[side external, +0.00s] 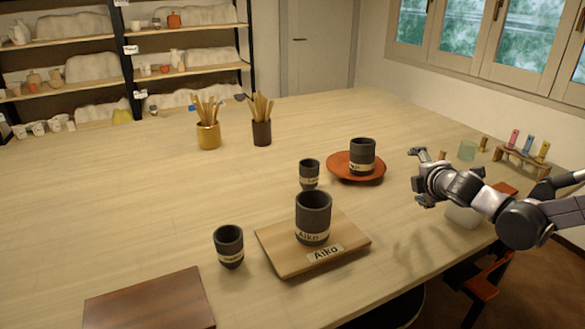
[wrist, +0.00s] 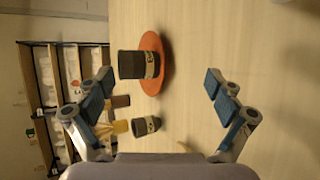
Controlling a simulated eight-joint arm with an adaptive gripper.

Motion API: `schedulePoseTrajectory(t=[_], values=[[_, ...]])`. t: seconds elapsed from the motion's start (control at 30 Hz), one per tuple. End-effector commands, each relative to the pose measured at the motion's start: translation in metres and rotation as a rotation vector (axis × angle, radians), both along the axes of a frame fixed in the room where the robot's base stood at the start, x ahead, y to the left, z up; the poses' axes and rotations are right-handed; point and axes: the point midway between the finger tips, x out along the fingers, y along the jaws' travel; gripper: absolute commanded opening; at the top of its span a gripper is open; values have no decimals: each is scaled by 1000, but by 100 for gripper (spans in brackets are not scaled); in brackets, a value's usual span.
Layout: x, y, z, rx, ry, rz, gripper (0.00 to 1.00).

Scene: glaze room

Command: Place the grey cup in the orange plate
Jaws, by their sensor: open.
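A dark grey cup (side external: 362,155) with a pale label band stands upright in the orange plate (side external: 343,173). In the wrist view the same cup (wrist: 131,65) and the plate (wrist: 160,50) appear sideways. Other dark grey cups with pale bands are a small one (side external: 309,173) left of the plate, a larger one (side external: 313,212) on a wooden board, and one (side external: 229,243) at the front left. My gripper (side external: 418,178) is open and empty, right of the plate and apart from it. Its two fingers (wrist: 158,85) show spread in the wrist view.
The wooden board (side external: 285,262) carries a label reading "Aiko". A dark brown board (side external: 150,302) lies front left. Brush pots (side external: 208,136) (side external: 261,132) stand at the back. A glass (side external: 467,151) and a small rack (side external: 522,160) are behind my arm. The table's left side is clear.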

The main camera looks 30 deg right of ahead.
Motion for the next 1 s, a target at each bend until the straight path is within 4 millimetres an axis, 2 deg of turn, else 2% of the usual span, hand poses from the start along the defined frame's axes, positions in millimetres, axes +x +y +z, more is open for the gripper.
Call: schedulePoseTrajectory(t=[0.03,0.27,0.4,0.6,0.8,1.0], values=[[-15,1,1,105,-10,-44,92],[-79,20,-9,613,-43,-284,92],[-119,40,-17,904,-42,-445,92],[-163,69,-27,1222,-23,-645,92],[-180,82,-31,1352,-8,-737,92],[-181,84,-31,1363,-7,-744,92]])
